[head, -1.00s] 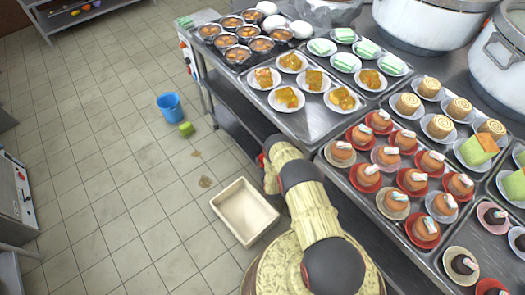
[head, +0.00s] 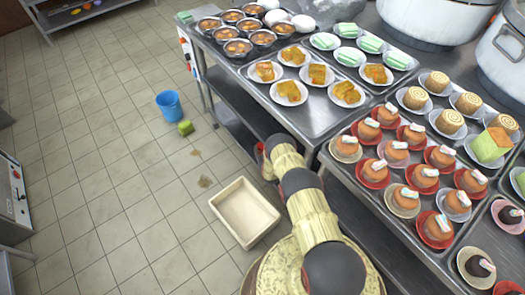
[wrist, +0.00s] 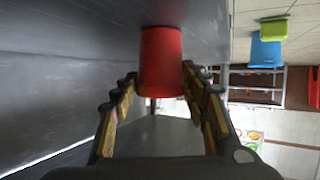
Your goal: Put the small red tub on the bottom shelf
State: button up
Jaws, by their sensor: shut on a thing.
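The small red tub (wrist: 161,60) is between the two fingers of my gripper (wrist: 159,78) in the wrist view. The fingers are shut on its sides. In the head view only a little red (head: 259,149) shows at the end of my arm, beside the metal table. The table's lower shelf (head: 232,110) shows partly under the table top. In the wrist view, which looks upside down, a broad grey metal surface (wrist: 70,70) lies beside and behind the tub. I cannot tell whether the tub touches it.
An empty cream bin (head: 244,212) lies near my base. Plates of cakes and bowls crowd the metal table top (head: 322,112). The floor at left is mostly clear.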

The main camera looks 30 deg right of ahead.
jog(key=o, duration=1.3)
jog(key=shift+f, duration=0.1)
jog(key=shift+c, duration=0.2)
jog(key=shift+s+a+r+p, duration=0.15)
jog(key=shift+s+r+p, duration=0.15)
jog(key=shift+s+r, duration=0.05)
jog(key=p+v, duration=0.4)
jog(key=v, duration=0.7)
jog(key=shift+s, duration=0.15)
